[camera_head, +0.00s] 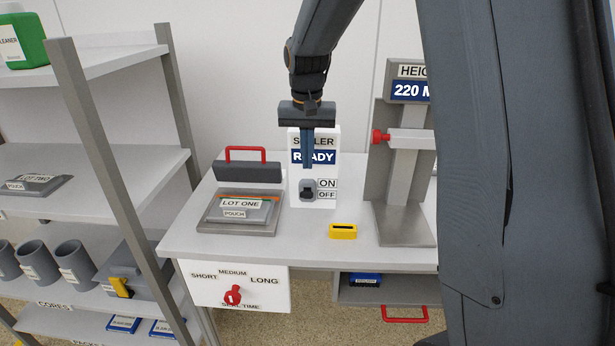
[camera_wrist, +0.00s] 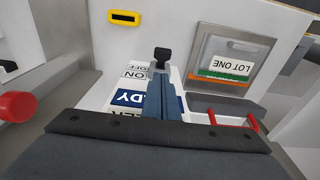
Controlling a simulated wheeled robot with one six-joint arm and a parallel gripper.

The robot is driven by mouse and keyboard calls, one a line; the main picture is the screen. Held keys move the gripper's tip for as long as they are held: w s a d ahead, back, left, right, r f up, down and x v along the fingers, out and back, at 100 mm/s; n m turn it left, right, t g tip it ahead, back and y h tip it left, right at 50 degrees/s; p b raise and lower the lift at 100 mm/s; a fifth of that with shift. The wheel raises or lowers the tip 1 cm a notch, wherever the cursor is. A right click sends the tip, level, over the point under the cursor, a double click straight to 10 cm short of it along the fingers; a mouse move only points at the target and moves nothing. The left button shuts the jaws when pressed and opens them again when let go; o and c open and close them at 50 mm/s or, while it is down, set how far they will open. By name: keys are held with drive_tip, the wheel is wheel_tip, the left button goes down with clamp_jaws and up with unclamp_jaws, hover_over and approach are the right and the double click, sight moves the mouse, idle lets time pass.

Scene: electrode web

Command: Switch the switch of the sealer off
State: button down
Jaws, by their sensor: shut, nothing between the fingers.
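The sealer (camera_head: 330,142) is a white upright panel on the table with a blue READY sign. Its switch (camera_head: 308,191) is a dark lever on a grey plate, left of the ON and OFF labels. It also shows in the wrist view (camera_wrist: 162,54), just beyond my fingertips. The lever's dark end appears low, beside OFF, but I cannot firmly tell its setting. My gripper (camera_head: 308,166) is shut and empty, pointing down in front of the panel, with its tips just above the switch. In the wrist view the closed fingers (camera_wrist: 158,78) partly cover the panel; I cannot tell whether they touch the lever.
Left of the panel is the sealing press (camera_head: 247,169) with a red handle and a LOT ONE pouch (camera_head: 240,211). A yellow block (camera_head: 343,231) lies in front. A height gauge (camera_head: 405,160) with a red knob stands right. A shelf (camera_head: 100,165) is at left.

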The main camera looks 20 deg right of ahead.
sight(308, 192)
drive_tip(key=shift+s+a+f+p, duration=0.1)
drive_tip(key=shift+s+f+p, duration=0.15)
drive_tip(key=shift+f, duration=0.7)
drive_tip(key=shift+s+a+f+p, duration=0.1)
drive_tip(key=shift+s+f+p, duration=0.15)
drive_tip(key=shift+f, duration=0.75)
drive_tip(key=shift+s+a+f+p, duration=0.15)
drive_tip(key=shift+f+p, duration=0.15)
drive_tip(key=shift+f, duration=0.65)
drive_tip(key=shift+s+d+f, duration=0.1)
drive_tip(key=shift+d, duration=0.1)
